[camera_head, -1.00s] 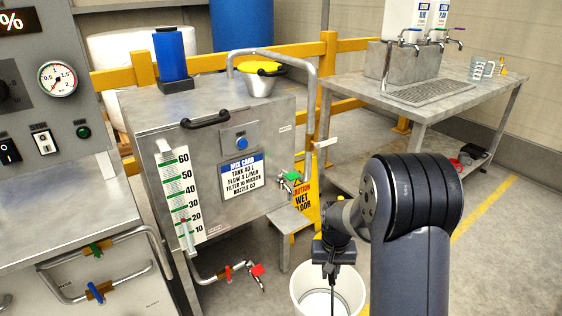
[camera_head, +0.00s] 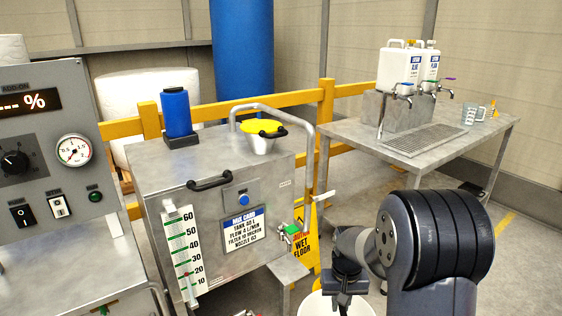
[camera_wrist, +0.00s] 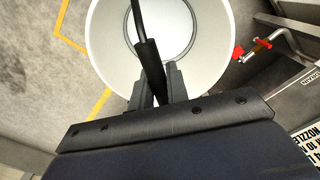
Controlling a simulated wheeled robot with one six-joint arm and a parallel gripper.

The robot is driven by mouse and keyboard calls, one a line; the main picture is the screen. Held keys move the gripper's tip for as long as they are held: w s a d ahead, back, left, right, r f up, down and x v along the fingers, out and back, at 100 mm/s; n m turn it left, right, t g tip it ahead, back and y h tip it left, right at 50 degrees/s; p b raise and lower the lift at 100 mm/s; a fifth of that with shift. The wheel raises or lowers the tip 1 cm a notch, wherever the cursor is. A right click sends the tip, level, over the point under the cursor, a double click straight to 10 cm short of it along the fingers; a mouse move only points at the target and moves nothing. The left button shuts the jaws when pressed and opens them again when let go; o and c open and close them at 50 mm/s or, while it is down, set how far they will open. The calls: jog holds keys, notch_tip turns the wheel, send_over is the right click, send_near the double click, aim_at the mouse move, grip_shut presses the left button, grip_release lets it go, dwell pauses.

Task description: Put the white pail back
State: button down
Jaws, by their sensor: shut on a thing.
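The white pail (camera_head: 312,305) shows at the bottom edge of the head view, cut off by the frame. In the wrist view the pail (camera_wrist: 218,45) is below my gripper, open side up, and its inside looks empty. My gripper (camera_wrist: 153,82) is shut on the pail's black handle (camera_wrist: 147,58), which stands up between the fingers. In the head view my gripper (camera_head: 345,290) is above the pail's rim. The pail's base is hidden, so I cannot tell whether it touches the floor.
A steel tank (camera_head: 160,200) with a level scale stands left of the pail. A small step (camera_head: 287,270) and a yellow wet-floor sign (camera_head: 306,245) are close by. A red-handled valve (camera_wrist: 240,52) is near the pail's right side. A steel bench (camera_head: 375,140) stands at right.

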notch_tip(320, 180, up, 13)
jog(key=s+p, duration=0.1)
jog(key=p, duration=1.7)
jog(key=shift+s, duration=0.35)
